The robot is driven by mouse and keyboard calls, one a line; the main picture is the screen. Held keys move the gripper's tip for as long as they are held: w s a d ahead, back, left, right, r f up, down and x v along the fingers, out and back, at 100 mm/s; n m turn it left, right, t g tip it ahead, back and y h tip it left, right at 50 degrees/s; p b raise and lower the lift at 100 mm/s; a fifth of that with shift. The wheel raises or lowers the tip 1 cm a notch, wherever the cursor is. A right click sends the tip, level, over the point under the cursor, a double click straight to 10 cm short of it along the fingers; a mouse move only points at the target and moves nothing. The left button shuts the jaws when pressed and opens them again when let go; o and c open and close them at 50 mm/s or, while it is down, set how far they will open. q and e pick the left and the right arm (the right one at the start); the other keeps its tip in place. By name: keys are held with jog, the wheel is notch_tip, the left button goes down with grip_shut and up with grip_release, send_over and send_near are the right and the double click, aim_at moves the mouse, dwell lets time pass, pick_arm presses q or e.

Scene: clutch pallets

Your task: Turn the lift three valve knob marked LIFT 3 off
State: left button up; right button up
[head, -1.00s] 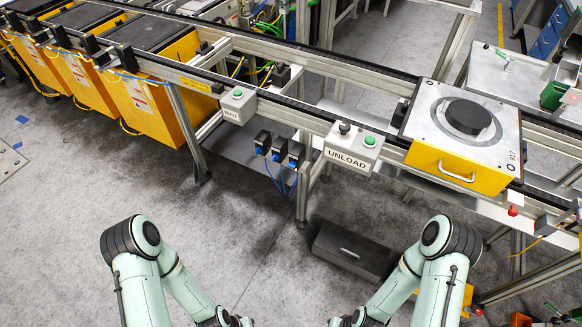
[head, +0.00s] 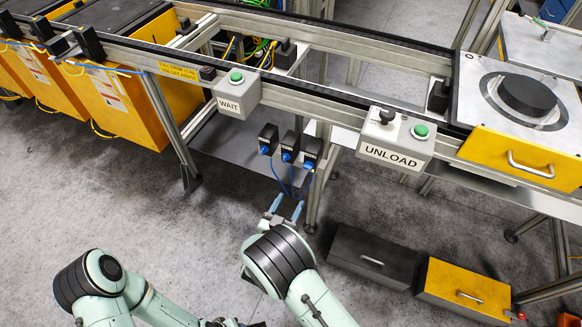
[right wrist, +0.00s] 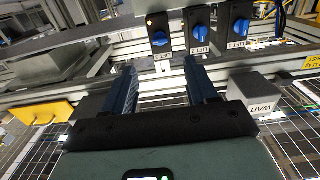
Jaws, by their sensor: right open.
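Three black valve boxes with blue knobs hang under the conveyor rail. The LIFT 3 knob (head: 309,164) is the right one of the row in the head view. In the right wrist view, which shows the labels inverted, the LIFT 3 knob (right wrist: 159,39) is the left one, beyond my finger gap. The other knobs are LIFT 2 (right wrist: 200,40) and LIFT 1 (right wrist: 239,29). My right gripper (head: 286,206) is open and empty, below and in front of the boxes, apart from them. Its two fingers (right wrist: 160,72) show in the wrist view. My left gripper is out of view.
The WAIT box (head: 238,92) is left of the valves and the UNLOAD box (head: 396,139) right of them, both on the rail. Blue cables (head: 288,180) hang below the knobs. A dark box (head: 370,256) and a yellow box (head: 463,291) stand on the floor at right.

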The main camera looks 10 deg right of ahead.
aim_at(308, 166)
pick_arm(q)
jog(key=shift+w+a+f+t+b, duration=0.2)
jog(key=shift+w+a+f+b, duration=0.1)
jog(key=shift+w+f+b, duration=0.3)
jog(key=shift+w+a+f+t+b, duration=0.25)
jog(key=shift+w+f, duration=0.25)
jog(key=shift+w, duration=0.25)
pick_arm(e)
jog(key=x, duration=1.3)
jog(key=shift+r, duration=0.35)
jog(key=c, duration=1.1)
